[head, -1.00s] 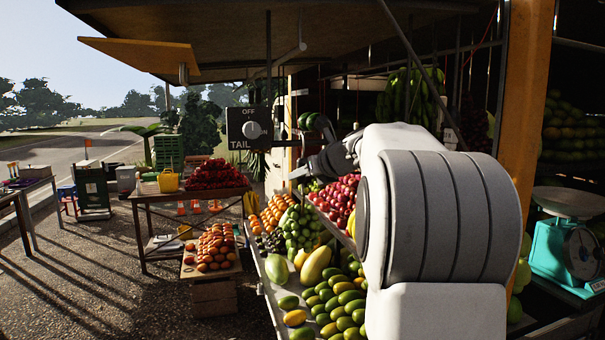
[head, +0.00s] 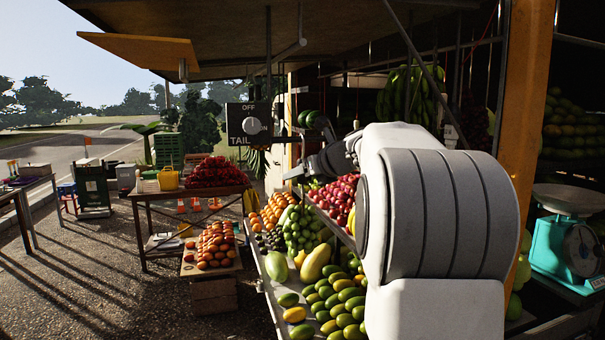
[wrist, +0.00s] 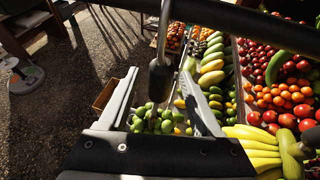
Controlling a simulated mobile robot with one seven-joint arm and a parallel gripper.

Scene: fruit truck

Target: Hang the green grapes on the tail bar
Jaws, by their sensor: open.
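My gripper (head: 303,172) reaches out over the fruit display in the head view, small and partly hidden by my own arm. In the wrist view its two pale fingers (wrist: 165,103) are spread apart. A lumpy green cluster (wrist: 150,123), which looks like the green grapes, shows between and beyond the fingers; its distance from them is unclear. A similar green bunch (head: 299,232) shows below my gripper in the head view. A dark bar (wrist: 250,22) crosses the top of the wrist view, and a dark upright piece (wrist: 160,78) hangs in front of the fingers. Whether this is the tail bar is unclear.
A dark box marked OFF and TAIL (head: 249,124) hangs left of my gripper. Mangoes (head: 328,302) and oranges (head: 271,211) fill the sloping display. Yellow bananas (wrist: 250,145) lie close right of the gripper. A turquoise scale (head: 570,245) stands at the right.

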